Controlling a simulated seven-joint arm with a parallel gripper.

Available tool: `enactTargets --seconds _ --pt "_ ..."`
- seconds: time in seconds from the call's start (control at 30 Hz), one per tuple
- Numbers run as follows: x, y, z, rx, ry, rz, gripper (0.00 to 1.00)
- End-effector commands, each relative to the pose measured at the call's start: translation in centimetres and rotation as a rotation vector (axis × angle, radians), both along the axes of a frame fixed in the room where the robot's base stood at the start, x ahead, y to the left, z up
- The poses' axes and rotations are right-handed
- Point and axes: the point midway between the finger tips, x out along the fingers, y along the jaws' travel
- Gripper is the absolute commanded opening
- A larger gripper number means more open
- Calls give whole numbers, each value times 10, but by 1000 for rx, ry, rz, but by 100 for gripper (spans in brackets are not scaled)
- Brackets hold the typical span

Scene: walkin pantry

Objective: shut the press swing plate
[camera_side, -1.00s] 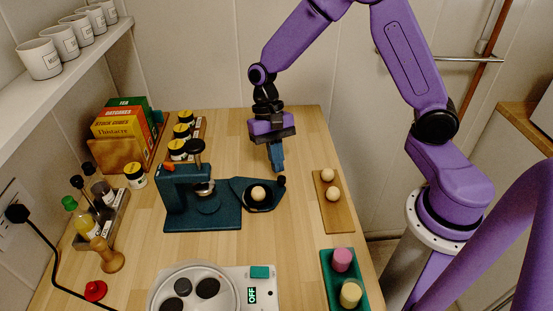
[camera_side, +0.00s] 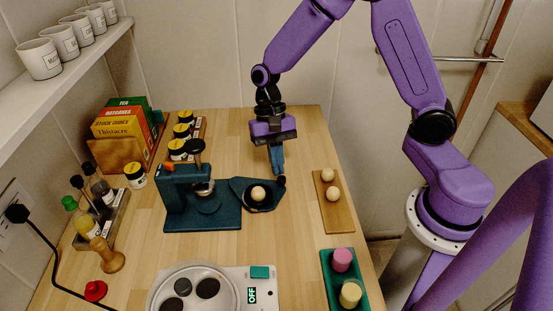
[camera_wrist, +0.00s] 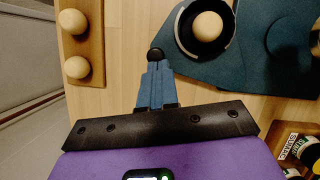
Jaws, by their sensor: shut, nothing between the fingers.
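The dark teal press (camera_side: 185,195) stands on the wooden worktop. Its swing plate (camera_side: 240,192) is swung out to the right of the press body, with a pale ball (camera_side: 258,193) in its round seat. The plate also shows in the wrist view (camera_wrist: 187,52). A black knob (camera_side: 281,181) sits at the plate's outer right corner. My gripper (camera_side: 278,172) points down with its blue fingers together and empty, just behind the knob. In the wrist view, the fingertips (camera_wrist: 155,68) are right at the knob (camera_wrist: 155,54); I cannot tell whether they touch.
A wooden board (camera_side: 332,215) with two pale balls lies to the right of the plate. Jars (camera_side: 178,150) stand behind the press. Worktop behind the plate is clear.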

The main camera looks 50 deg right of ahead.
Motion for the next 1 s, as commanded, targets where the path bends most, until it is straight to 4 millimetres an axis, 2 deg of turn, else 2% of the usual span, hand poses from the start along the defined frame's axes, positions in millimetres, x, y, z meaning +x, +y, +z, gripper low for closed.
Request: enactTargets --seconds 0.47,1.0 --pt "-6 6 0 0 1 -78 0" --pt "-21 28 0 -1 1 -324 0"
